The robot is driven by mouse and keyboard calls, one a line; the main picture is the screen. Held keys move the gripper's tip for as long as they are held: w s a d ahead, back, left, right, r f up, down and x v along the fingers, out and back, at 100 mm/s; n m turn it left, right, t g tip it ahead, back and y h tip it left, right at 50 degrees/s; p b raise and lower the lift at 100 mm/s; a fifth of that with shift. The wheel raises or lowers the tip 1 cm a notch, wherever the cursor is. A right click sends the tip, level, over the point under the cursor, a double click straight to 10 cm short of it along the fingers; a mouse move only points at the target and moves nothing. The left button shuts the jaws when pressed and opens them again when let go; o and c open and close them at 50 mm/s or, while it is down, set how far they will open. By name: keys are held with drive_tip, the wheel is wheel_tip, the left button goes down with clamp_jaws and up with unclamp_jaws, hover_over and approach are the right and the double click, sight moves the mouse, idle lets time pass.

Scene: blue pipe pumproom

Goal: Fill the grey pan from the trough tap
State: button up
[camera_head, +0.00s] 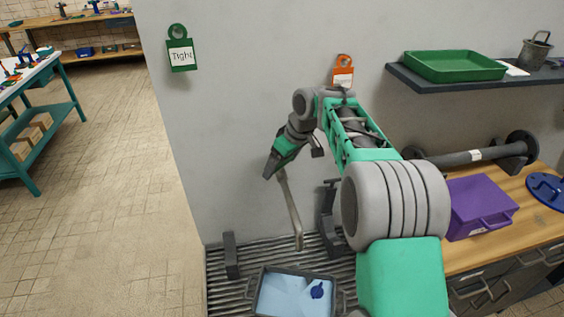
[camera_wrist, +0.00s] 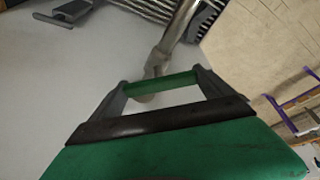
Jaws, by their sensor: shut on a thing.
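The grey pan (camera_head: 252,294) sits on the slatted trough (camera_head: 222,290) at the bottom of the head view. Its inside looks pale blue, and a small dark blue thing (camera_head: 317,290) shows in it. The metal tap spout (camera_head: 291,210) slants down from the wall and ends above the pan's far side. No stream is visible below it. My gripper (camera_head: 273,171) is at the spout's upper end. In the wrist view its fingers are shut on a green bar (camera_wrist: 162,84), which looks like the tap's handle, in front of the metal pipe (camera_wrist: 180,28).
Dark upright brackets (camera_head: 231,255) stand at the trough's back. To the right, a wooden counter (camera_head: 480,257) holds a purple box (camera_head: 478,206) and a dark pipe piece (camera_head: 460,157). A shelf above bears a green tray (camera_head: 455,66) and bucket (camera_head: 535,50).

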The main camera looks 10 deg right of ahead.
drive_tip(key=o, duration=1.1)
drive_tip(key=v, duration=0.8)
